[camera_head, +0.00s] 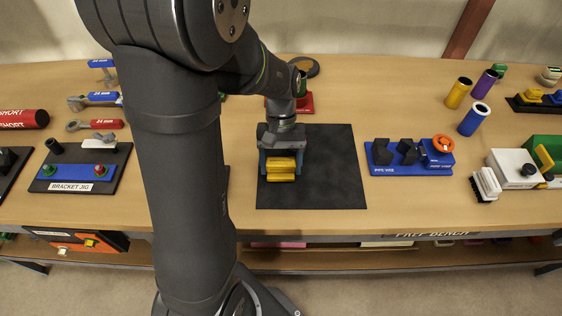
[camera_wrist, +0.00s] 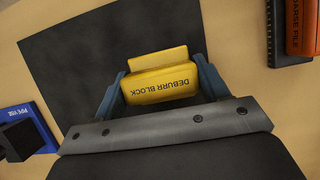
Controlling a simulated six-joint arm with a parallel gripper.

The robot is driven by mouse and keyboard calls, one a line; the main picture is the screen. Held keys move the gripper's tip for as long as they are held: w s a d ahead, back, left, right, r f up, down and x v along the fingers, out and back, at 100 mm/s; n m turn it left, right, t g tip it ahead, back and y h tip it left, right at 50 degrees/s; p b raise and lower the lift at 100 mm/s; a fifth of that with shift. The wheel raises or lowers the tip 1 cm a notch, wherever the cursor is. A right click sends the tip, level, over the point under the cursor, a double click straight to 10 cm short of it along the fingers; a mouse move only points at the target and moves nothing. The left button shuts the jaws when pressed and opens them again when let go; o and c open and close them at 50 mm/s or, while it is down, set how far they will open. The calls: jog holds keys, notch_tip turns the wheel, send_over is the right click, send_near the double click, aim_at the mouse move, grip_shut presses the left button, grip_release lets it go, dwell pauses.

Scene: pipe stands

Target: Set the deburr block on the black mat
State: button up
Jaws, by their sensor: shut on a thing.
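The yellow deburr block (camera_head: 281,166) is between the fingers of my gripper (camera_head: 280,165), over the left part of the black mat (camera_head: 330,185). In the wrist view the block (camera_wrist: 162,82) shows its "DEBURR BLOCK" label, with a blue finger of my gripper (camera_wrist: 160,90) against each end. The gripper is shut on it. The mat (camera_wrist: 70,55) spreads behind the block in the wrist view. I cannot tell whether the block touches the mat or hangs just above it.
The blue pipe vise (camera_head: 410,166) stands right of the mat. Yellow, purple and blue tubes (camera_head: 474,119) stand further right. A bracket jig (camera_head: 80,170) is at left. A red-orange coarse file (camera_wrist: 301,25) lies near the mat in the wrist view. The mat's right half is clear.

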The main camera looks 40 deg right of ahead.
jog(key=shift+f, duration=0.4)
jog(key=o, duration=1.2)
jog(key=v, duration=1.7)
jog(key=shift+w+r, duration=0.1)
jog(key=shift+r, duration=0.1)
